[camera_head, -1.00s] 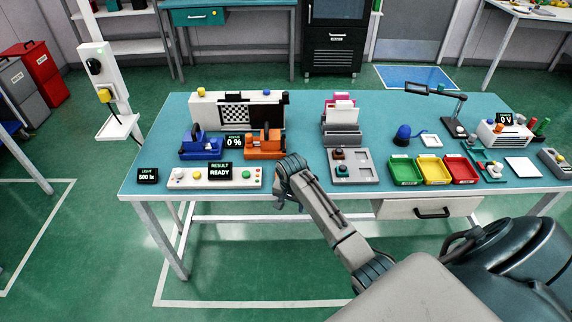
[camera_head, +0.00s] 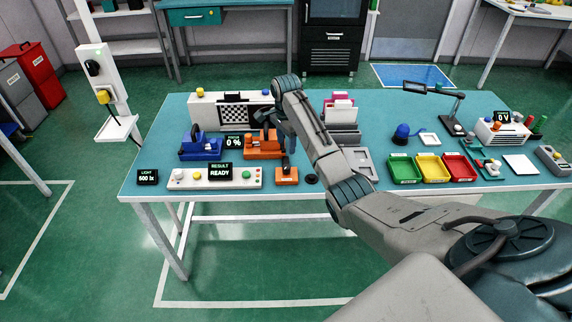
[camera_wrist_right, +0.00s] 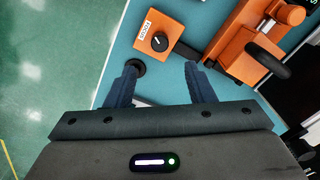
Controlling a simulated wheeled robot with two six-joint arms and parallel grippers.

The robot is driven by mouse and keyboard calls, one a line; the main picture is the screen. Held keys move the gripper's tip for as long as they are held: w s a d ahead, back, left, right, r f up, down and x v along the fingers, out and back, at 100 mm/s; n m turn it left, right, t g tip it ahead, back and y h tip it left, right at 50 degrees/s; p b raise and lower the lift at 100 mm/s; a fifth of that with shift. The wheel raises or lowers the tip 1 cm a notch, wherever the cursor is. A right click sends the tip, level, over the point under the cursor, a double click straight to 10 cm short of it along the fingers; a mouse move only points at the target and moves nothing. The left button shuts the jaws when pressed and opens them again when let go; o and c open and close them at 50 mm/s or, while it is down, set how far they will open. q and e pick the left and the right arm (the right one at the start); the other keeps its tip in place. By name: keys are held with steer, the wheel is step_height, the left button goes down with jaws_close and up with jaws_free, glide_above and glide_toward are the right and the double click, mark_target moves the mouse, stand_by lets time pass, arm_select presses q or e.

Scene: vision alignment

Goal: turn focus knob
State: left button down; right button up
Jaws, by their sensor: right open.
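The focus knob is a black dial (camera_wrist_right: 159,42) with a white pointer mark on a small orange box (camera_wrist_right: 147,36) with a white label. The box also shows in the head view (camera_head: 287,177), at the table's front edge right of the button panel. My right gripper (camera_wrist_right: 161,68) is open and empty, its dark blue fingers apart, pointing toward the box. The knob lies just beyond the fingertips, roughly between them in the wrist view, with no visible contact. In the head view, my right gripper (camera_head: 288,150) hangs above and behind the box. The focus display (camera_head: 234,141) reads 0 %.
An orange clamp fixture (camera_head: 263,146) stands close behind the box; a blue one (camera_head: 202,146) is farther left. A black disc (camera_head: 311,179) lies right of the box. The button panel (camera_head: 190,178) has a READY display. A checkerboard unit (camera_head: 202,109) stands behind.

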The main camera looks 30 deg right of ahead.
mark_target(286, 167)
step_height(286, 167, down, 9)
steer(key=shift+p, duration=1.1)
steer(key=shift+f, duration=0.8)
steer(key=shift+c, duration=0.4)
steer(key=c, duration=0.9)
steer(key=shift+n+p, duration=0.3)
